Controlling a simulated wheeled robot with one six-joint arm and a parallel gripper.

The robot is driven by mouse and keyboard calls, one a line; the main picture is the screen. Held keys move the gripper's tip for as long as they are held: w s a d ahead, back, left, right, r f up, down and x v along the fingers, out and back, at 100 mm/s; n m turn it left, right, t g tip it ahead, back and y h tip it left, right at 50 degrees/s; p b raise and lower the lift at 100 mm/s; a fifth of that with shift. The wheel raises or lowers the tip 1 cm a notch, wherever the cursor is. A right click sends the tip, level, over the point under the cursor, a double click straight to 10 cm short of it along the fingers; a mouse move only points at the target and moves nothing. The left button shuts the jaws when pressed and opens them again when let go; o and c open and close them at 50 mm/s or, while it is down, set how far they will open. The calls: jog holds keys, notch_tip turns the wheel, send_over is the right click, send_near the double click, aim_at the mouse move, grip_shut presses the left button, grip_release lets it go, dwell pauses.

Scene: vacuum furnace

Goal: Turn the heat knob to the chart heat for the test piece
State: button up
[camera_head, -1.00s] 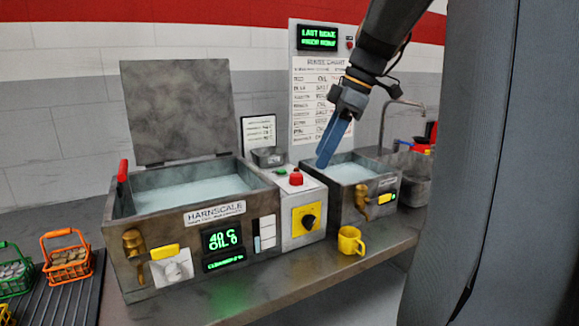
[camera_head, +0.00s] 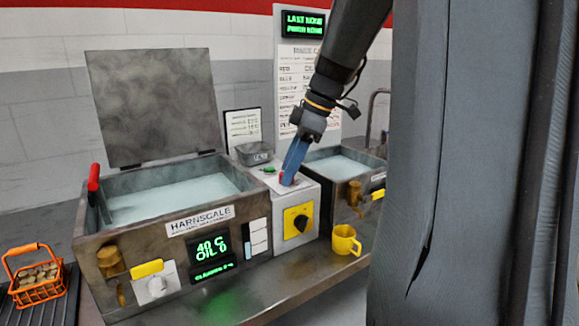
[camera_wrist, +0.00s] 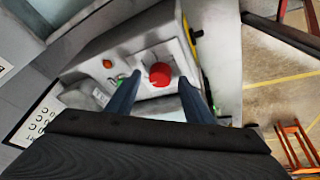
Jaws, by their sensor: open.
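My gripper (camera_head: 289,180) points down at the top of the pale middle cabinet, its blue fingers open. In the wrist view, the open fingers (camera_wrist: 159,82) stand either side of a red button (camera_wrist: 160,74); contact cannot be told. A black knob (camera_head: 301,222) is on a yellow plate on the middle cabinet. Neither dial's label is readable. A green display (camera_head: 213,247) reads about 40 C, OIL 0. The wall chart (camera_head: 291,85) is partly hidden by my arm.
A yellow mug (camera_head: 345,241) stands before the right tank (camera_head: 345,168). An orange basket (camera_head: 37,288) of pieces is at the left. The big tank's lid (camera_head: 155,105) is up. A small card (camera_head: 243,127) leans behind.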

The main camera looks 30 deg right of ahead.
jog(key=shift+f, duration=0.15)
jog(key=c, duration=1)
jog(key=shift+a, duration=0.1)
jog(key=shift+c, duration=0.2)
